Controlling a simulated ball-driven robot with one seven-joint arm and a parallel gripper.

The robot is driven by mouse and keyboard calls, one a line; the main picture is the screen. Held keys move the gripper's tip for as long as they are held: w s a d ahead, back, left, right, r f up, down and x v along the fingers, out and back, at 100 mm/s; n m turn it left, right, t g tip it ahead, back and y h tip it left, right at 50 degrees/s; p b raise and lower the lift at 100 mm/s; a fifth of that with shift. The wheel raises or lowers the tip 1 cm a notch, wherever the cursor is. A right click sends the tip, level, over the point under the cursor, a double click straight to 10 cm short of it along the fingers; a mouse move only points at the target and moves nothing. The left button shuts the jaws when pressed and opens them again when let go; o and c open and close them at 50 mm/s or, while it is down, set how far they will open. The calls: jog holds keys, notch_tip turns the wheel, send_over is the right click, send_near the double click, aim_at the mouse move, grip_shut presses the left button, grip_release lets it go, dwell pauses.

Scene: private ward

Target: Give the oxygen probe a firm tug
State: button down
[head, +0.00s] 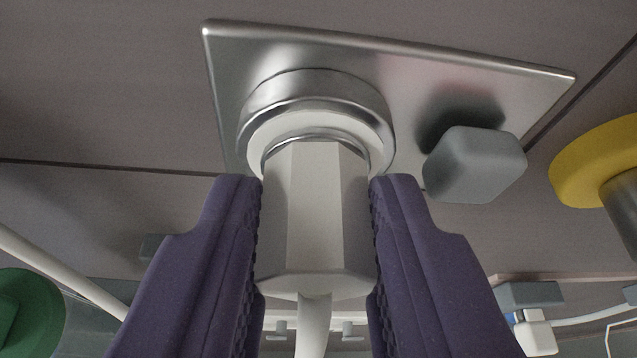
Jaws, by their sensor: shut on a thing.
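The oxygen probe (316,220) is a white faceted plug with a pale hose (313,325) leaving its near end. Its far end sits in a round chrome and white socket (312,95) on a shiny metal wall plate (420,70). My gripper (316,225) has two purple ridged fingers, one on each side of the probe, shut on its body. The finger tips end just short of the socket's ring. How deep the probe sits inside the socket is hidden.
A grey rounded block (475,165) stands out from the plate, right of the socket. A yellow round fitting (597,165) is at the right edge and a green one (30,312) at lower left. A white tube (60,270) runs at the left.

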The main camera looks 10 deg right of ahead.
jog(key=shift+f+b, duration=0.15)
jog(key=shift+b, duration=0.35)
jog(key=c, duration=0.7)
grip_release()
jog(key=shift+c, duration=0.2)
jog(key=f+b+v, duration=0.1)
jog(key=b+v, duration=0.1)
jog(key=v, duration=0.9)
jog(key=shift+s+b, duration=0.35)
jog(key=shift+s, duration=0.2)
jog(key=shift+d, duration=0.1)
